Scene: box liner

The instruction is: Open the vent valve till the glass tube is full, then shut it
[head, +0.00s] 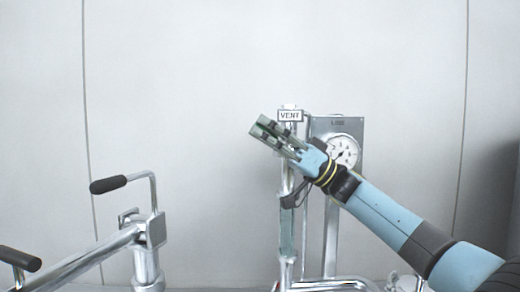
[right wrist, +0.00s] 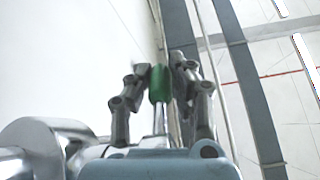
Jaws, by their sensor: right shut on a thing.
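The vent valve's green handle (right wrist: 160,84) on a thin metal rod sits between the two fingers of my right gripper (right wrist: 158,72) in the right wrist view. In the head view my right gripper (head: 266,132) is shut on it, just below the VENT label (head: 290,115), and mostly hides the handle and valve body. The glass tube (head: 286,235) stands upright below, in a metal frame. It looks faintly greenish; I cannot tell its liquid level. My left gripper is not in view.
A round dial gauge (head: 343,151) on a metal plate is right of the tube, partly behind my right wrist. A crank with a black grip (head: 108,185) stands at the left, with another black grip (head: 20,259) lower left. Pipes run along the bottom. The wall behind is bare.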

